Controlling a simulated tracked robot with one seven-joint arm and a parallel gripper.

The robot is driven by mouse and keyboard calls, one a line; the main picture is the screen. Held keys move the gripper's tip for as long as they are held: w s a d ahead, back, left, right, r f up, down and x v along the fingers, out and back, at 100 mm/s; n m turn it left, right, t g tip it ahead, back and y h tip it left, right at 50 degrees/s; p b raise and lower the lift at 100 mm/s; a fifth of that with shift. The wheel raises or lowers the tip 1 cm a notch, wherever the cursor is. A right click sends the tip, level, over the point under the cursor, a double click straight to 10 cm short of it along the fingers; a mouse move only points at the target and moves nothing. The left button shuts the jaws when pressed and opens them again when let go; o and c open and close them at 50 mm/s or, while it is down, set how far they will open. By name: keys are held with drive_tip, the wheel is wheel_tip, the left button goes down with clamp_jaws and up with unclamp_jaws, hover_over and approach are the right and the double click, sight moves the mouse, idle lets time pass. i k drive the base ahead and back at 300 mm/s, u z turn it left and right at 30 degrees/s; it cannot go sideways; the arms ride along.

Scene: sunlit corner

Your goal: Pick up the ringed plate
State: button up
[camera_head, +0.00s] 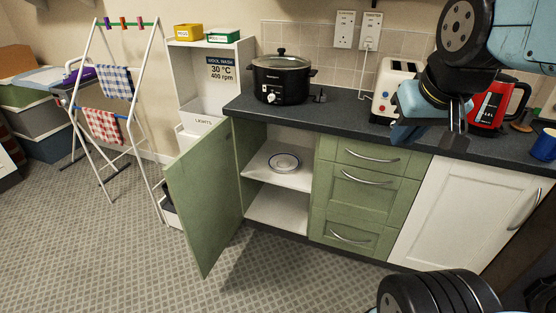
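The ringed plate (284,162) is white with a dark ring near its rim. It lies flat on the upper shelf (259,168) inside the open green cupboard. My gripper (456,138) is at the upper right, in front of the counter and drawers, well to the right of the plate and apart from it. Its fingers point down and look close together, but the view does not show clearly whether they are open or shut. I see nothing held in it.
The green cupboard door (205,195) stands open to the left. Drawers with handles (352,200) adjoin the cupboard on the right. A slow cooker (281,79), toaster (393,88) and red kettle (492,104) stand on the counter. A drying rack (112,90) stands left. Floor before the cupboard is clear.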

sight(279, 162)
drive_tip(key=u, duration=0.3)
drive_tip(key=i, duration=0.95)
drive_tip(key=z, duration=0.4)
